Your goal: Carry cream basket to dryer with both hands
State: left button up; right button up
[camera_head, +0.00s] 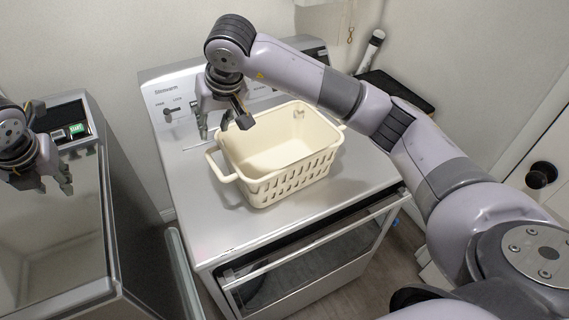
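The cream basket (262,187) stands upright and empty on the top of the dryer (190,220), the silver machine with a dark window in its front. A loop handle (217,165) shows at the basket's left end. My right gripper (222,124) reaches in from the right, above and behind the basket's far left rim. Its fingers are apart with nothing seen between them; I cannot tell whether one touches the rim. My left gripper (46,184) is at the far left above the other machine, fingers apart and empty, well away from the basket.
The grey topload washer (55,240) stands left of the dryer, with a gap between them. The dryer's control panel (160,95) rises behind the basket. A door with a dark knob (541,174) is at the right. The dryer's front left top is bare.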

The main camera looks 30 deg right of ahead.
jog(key=d+v, duration=0.2)
jog(key=v, duration=1)
jog(key=shift+f, duration=0.2)
jog(key=shift+a, duration=0.15)
